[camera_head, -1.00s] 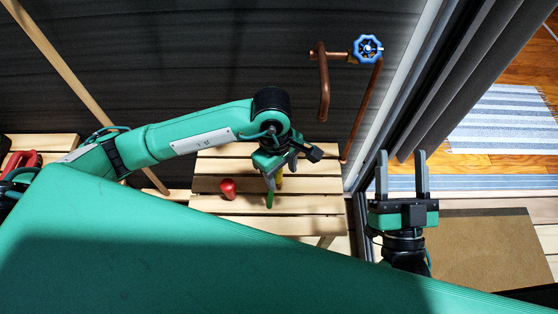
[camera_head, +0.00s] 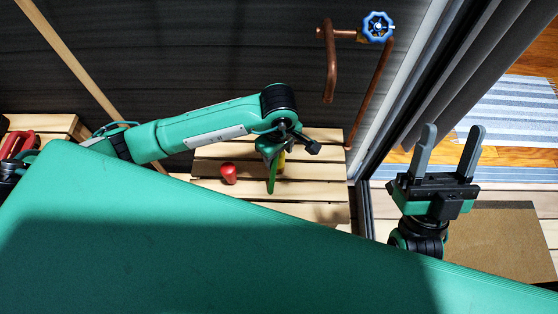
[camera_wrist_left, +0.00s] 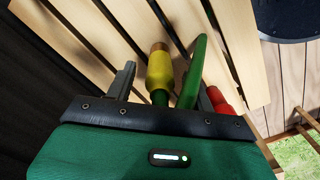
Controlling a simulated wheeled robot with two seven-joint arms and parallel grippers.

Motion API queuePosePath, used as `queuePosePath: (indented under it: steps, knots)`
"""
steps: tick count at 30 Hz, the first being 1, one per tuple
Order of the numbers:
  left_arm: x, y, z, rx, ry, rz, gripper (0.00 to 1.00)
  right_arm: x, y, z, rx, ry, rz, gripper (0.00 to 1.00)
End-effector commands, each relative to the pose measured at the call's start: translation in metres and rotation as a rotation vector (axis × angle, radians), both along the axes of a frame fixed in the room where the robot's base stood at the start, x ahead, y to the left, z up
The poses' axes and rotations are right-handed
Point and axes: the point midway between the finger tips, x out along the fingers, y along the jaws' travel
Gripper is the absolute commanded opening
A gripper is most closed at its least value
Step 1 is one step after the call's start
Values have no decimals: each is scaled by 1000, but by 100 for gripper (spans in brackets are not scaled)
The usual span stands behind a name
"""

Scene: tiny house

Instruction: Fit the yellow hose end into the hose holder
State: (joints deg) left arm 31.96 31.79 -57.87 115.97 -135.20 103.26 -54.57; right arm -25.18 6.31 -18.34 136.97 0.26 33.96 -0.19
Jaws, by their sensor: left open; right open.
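The yellow hose end (camera_wrist_left: 160,72), with a copper-coloured tip, lies between the spread fingers of my left gripper (camera_wrist_left: 166,82) in the left wrist view. The green hose (camera_wrist_left: 192,72) runs beside it, near the right finger. In the head view my left gripper (camera_head: 274,152) is over the slatted wooden table, partly hiding the yellow hose end (camera_head: 281,160); the green hose (camera_head: 271,178) shows below it. My right gripper (camera_head: 449,152) is open and empty, pointing up at the right. I cannot make out the hose holder.
A red object (camera_head: 228,174) lies on the slatted table (camera_head: 315,190), left of the green hose. Copper pipes (camera_head: 330,75) with a blue valve wheel (camera_head: 378,25) stand by the dark wall. A wooden pole (camera_head: 75,60) leans at left. A glass door frame is on the right.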

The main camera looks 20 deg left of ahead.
Motion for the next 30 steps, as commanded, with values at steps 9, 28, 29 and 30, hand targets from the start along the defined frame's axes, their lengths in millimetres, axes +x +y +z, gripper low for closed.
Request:
queuePosePath:
  steps: [9,28,29,30]
  knots:
    - [0,0,0,0,-1,0,34,0,0,1,0,-3,-1,57]
    - [1,0,25,-1,-4,0,0,11,8,-15,-27,130,17,57]
    - [1,0,30,-2,-5,-1,0,13,9,-20,-34,159,21,57]
    - [1,0,38,-1,-5,-1,0,16,12,-26,-44,201,27,57]
